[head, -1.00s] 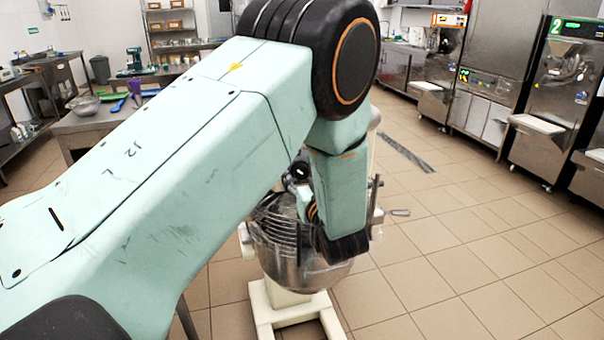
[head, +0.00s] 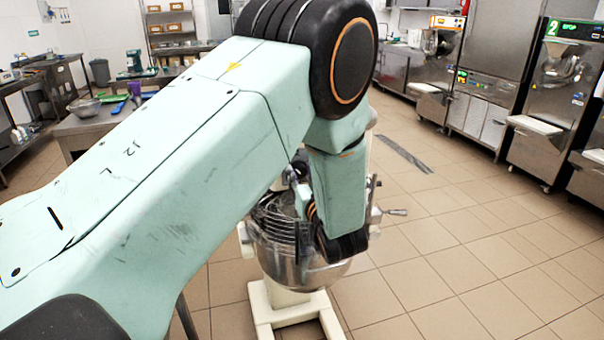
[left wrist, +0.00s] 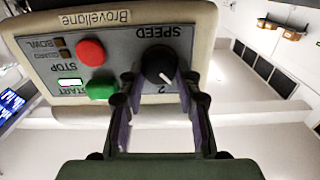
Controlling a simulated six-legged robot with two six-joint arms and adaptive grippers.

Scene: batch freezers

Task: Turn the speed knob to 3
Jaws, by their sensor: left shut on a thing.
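The speed knob (left wrist: 160,61) is round and black, on the grey control panel (left wrist: 120,42), which appears upside down in the left wrist view. Its white mark points down and slightly right in that picture, close to a printed digit that looks like a 2. My left gripper (left wrist: 160,84) has one finger on each side of the knob and is shut on it. In the head view my left arm hides the panel and the knob. My right gripper is not in view.
A red button (left wrist: 91,52) and a green button (left wrist: 100,88) sit beside the knob. In the head view the mixer's steel bowl (head: 300,268) and wire guard (head: 272,222) are below my left arm.

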